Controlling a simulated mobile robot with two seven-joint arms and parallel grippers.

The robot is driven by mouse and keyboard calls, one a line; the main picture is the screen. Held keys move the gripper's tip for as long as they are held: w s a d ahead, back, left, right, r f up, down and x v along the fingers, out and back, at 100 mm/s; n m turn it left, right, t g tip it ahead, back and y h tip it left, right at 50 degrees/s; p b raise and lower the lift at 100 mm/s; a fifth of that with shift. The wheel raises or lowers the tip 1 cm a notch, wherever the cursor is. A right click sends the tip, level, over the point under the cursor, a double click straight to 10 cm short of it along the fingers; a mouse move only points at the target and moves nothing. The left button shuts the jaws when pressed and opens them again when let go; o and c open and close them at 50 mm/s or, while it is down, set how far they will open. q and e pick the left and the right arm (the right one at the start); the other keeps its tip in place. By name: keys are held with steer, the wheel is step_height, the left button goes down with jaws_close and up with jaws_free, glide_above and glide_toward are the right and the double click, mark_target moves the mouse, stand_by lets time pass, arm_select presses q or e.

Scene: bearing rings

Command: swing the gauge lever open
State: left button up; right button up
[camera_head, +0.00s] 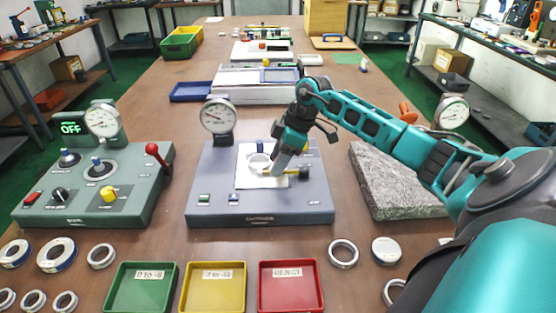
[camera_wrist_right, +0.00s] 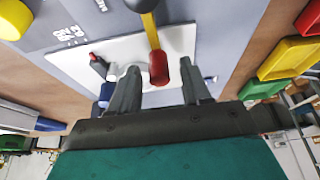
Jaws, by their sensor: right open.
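The grey gauge station (camera_head: 210,180) stands mid-table with a white plate (camera_head: 245,180) on top. The gauge lever (camera_head: 290,172) has a dark pivot at the plate's right side and a yellow arm pointing left across the plate. Its red knob (camera_wrist_right: 158,68) shows in the right wrist view; my gripper hides it in the head view. My right gripper (camera_head: 275,172) is open and low over the plate. In the wrist view its fingers (camera_wrist_right: 159,80) stand on either side of the knob, with gaps visible. A pale ring (camera_head: 259,161) lies just left of the gripper. My left gripper is not in view.
A dial gauge (camera_head: 218,117) rises behind the plate. A control box (camera_head: 95,190) stands left, a granite slab (camera_head: 390,185) right. Green (camera_head: 140,288), yellow (camera_head: 213,288) and red (camera_head: 291,287) trays line the front, with loose rings on both sides.

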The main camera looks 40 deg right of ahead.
steer(key=shift+f, duration=0.15)
steer(key=shift+c, duration=0.2)
jaws_close()
stand_by(0.5)
